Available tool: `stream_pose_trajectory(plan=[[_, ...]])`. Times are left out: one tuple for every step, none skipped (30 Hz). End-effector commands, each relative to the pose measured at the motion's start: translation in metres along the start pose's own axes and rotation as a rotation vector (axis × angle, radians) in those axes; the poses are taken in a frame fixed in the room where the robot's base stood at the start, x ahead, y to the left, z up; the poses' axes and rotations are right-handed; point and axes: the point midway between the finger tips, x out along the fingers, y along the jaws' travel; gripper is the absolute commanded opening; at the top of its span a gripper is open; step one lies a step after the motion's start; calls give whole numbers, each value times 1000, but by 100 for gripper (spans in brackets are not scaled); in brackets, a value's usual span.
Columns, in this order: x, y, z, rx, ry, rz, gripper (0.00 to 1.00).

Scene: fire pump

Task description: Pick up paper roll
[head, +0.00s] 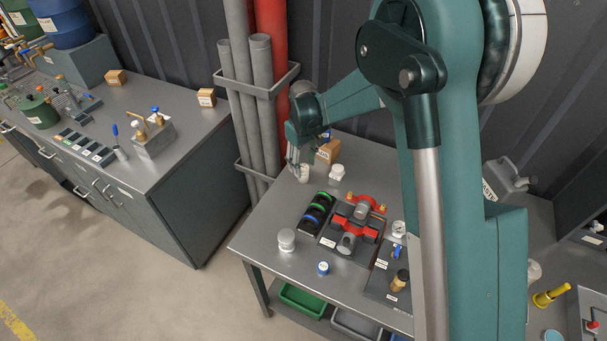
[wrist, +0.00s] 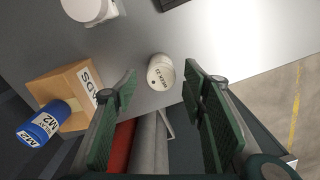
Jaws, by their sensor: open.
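In the head view my gripper (head: 294,165) points down at the table's back left corner, close beside the white roll (head: 304,174). I cannot tell whether the fingertips reach down around the roll.
A cardboard box (wrist: 68,92) and a blue labelled cylinder (wrist: 42,128) are left of the roll in the wrist view. Another white item (head: 337,173) stands nearby. A black rack (head: 317,212) and a red-clamped pump (head: 352,225) are nearer the front. Pipes (head: 262,100) rise behind the table.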

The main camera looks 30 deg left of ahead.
Motion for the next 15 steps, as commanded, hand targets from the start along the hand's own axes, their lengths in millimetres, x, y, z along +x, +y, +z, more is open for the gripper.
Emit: stream_pose_trajectory(plan=[[1, 0, 0, 0, 0, 0, 42], [1, 0, 0, 0, 0, 0, 42], [1, 0, 0, 0, 0, 0, 42], [1, 0, 0, 0, 0, 0, 42], [1, 0, 0, 0, 0, 0, 42], [1, 0, 0, 0, 0, 0, 42], [1, 0, 0, 0, 0, 0, 42], [1, 0, 0, 0, 0, 0, 42], [1, 0, 0, 0, 0, 0, 42], [2, 0, 0, 0, 0, 0, 42], [2, 0, 0, 0, 0, 0, 42], [4, 0, 0, 0, 0, 0, 42], [6, 0, 0, 0, 0, 0, 42], [8, 0, 0, 0, 0, 0, 42], [11, 0, 1, 0, 0, 0, 42]])
